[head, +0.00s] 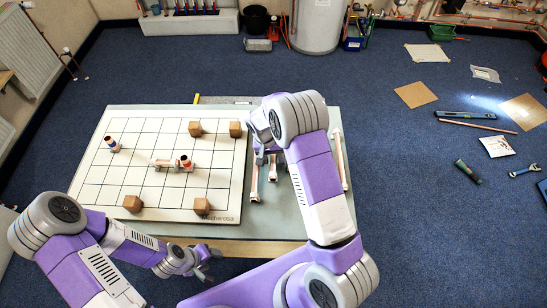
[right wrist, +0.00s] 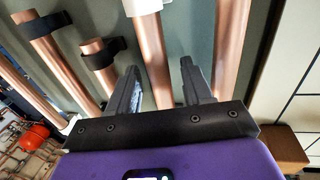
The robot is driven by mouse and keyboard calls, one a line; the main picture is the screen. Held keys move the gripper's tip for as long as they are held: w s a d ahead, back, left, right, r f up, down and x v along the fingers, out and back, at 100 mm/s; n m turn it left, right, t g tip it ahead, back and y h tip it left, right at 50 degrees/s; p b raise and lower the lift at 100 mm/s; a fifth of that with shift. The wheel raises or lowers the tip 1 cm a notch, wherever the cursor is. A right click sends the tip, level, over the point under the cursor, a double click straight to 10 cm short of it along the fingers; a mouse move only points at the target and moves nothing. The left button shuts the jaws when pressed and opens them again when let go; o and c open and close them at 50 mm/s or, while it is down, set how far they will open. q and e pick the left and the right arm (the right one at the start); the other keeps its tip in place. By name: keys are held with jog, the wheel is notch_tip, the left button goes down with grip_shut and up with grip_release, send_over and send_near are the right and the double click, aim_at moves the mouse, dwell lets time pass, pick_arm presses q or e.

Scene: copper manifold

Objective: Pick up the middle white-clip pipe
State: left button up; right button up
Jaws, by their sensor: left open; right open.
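In the right wrist view, a copper pipe with a white clip (right wrist: 153,50) runs between the two dark fingers of my right gripper (right wrist: 159,68). The fingers are open, one on each side of it, and I see no clear contact. Another copper pipe (right wrist: 231,45) lies just right of the fingers; no clip shows on it. In the head view my right gripper (head: 265,152) is over the pipes right of the grid board, partly hidden by my arm. Pipes (head: 254,182) show below it. My left gripper (head: 210,262) is open and empty near the table's front edge.
Two pipes with black clips (right wrist: 47,50) lie left in the wrist view. The grid board (head: 110,180) carries several brown blocks (head: 132,203), a small upright fitting (head: 112,144) and a pipe assembly (head: 165,163). Tools lie on the blue floor to the right.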

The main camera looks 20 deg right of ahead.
jog(key=shift+d+f, duration=0.1)
jog(key=shift+f, duration=0.25)
grip_shut()
jog(key=shift+r, duration=0.1)
